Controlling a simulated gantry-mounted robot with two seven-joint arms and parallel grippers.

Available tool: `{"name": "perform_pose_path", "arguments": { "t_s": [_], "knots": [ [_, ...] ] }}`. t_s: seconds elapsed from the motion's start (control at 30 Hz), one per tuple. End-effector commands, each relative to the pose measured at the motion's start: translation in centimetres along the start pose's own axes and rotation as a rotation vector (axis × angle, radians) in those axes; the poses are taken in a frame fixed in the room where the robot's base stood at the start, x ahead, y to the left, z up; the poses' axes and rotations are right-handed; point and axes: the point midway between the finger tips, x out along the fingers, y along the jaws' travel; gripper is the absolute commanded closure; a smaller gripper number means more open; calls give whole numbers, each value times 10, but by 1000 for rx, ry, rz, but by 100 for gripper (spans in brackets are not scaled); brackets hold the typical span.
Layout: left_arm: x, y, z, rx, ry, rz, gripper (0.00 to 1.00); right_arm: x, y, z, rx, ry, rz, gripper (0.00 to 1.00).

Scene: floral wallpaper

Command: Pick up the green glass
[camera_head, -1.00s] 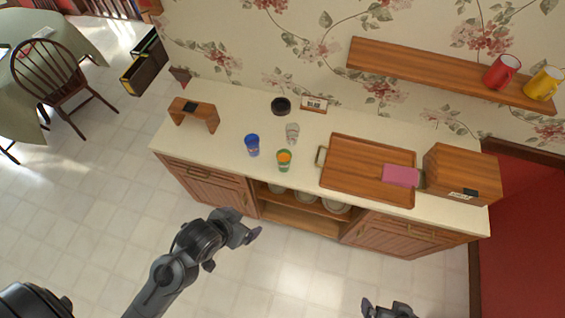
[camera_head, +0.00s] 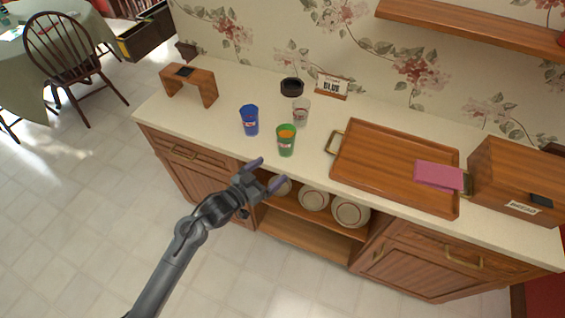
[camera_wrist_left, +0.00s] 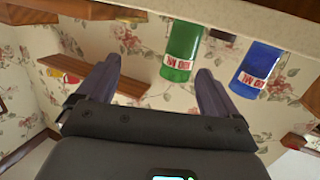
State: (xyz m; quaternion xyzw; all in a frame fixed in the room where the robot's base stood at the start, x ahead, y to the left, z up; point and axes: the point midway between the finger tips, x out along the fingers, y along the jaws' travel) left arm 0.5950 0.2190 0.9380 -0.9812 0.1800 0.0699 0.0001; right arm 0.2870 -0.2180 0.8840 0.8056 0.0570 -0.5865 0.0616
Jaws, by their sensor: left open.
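The green glass (camera_head: 286,142) stands upright near the front edge of the counter, with something orange showing in its mouth. A blue glass (camera_head: 250,120) stands to its left and a clear glass (camera_head: 300,112) behind it. My left gripper (camera_head: 270,173) is open and empty, in front of the counter edge and just short of the green glass. In the left wrist view the picture is upside down. There the green glass (camera_wrist_left: 182,52) shows beyond the fingers, nearer the one on the right, and the blue glass (camera_wrist_left: 256,70) lies to the right. My right gripper is out of view.
A wooden tray (camera_head: 385,140) with a pink item (camera_head: 439,176) lies right of the glasses. A wooden bread box (camera_head: 515,185) stands at the right end. A small wooden stand (camera_head: 190,78) is at the left. A black bowl (camera_head: 291,87) is at the back. Plates (camera_head: 350,212) sit on the shelf below.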

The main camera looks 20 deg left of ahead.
Motion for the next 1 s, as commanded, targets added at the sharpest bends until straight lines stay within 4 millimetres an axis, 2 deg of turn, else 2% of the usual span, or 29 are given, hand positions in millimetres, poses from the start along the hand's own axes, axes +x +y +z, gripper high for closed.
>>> {"name": "perform_pose_path", "arguments": {
  "t_s": [0.03, 0.2, 0.3, 0.53, 0.8, 1.0],
  "knots": [
    [12, -9, 21, 11, 15, -5, 6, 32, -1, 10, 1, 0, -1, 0],
    [33, -28, 22, 40, 70, -21, 6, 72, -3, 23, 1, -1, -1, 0],
    [41, -34, 16, 55, 102, -25, 6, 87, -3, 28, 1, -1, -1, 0],
    [54, -38, 5, 69, 137, -27, 6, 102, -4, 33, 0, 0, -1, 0],
    [89, -39, -1, 68, 140, -28, 6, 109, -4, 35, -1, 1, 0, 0],
    [104, -39, -3, 70, 138, -27, 6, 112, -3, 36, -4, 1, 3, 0]
  ]
}}
